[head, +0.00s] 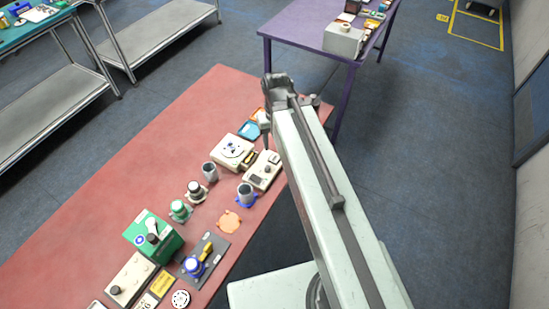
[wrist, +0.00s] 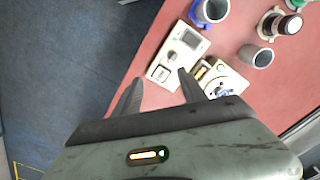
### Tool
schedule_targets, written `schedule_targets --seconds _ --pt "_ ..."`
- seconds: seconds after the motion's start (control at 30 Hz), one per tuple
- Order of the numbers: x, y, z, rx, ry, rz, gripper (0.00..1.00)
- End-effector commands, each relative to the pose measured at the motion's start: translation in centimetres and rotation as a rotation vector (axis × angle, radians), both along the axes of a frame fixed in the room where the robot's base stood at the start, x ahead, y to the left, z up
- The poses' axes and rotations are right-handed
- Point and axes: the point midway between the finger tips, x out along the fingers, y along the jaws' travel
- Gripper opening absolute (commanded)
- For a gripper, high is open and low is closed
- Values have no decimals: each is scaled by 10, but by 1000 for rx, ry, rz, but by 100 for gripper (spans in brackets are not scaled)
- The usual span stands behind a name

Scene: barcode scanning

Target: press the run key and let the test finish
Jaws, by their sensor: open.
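A cream box-shaped tester (wrist: 179,55) with a grey screen lies on the red table, just beyond my fingertips in the wrist view. Whether the green key is the run key, I cannot tell. In the head view the tester (head: 263,170) is near the table's right edge, beside my arm. My gripper (wrist: 159,79) is open and empty, its two fingers apart near the tester's near end. The gap between fingertips and tester is unclear. Any reading on the screen is too small to tell.
A cream machine with a round plate (head: 232,151) stands next to the tester. Grey cups (head: 209,171), a blue-collared cup (head: 246,194) and a green box (head: 154,237) stand along the red table (head: 150,180). A purple table (head: 300,25) is beyond. Floor to the right is clear.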

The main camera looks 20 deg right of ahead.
Motion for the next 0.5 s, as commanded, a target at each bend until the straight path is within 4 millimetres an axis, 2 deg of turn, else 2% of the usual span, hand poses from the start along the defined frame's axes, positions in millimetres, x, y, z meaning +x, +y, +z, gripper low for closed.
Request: schedule_targets --seconds 0.03,0.13,0.17,0.5 --pt "0 0 0 0 0 0 32" --pt "0 0 0 0 0 0 4" --pt "0 0 0 0 0 0 0" --pt "0 0 0 0 0 0 0"
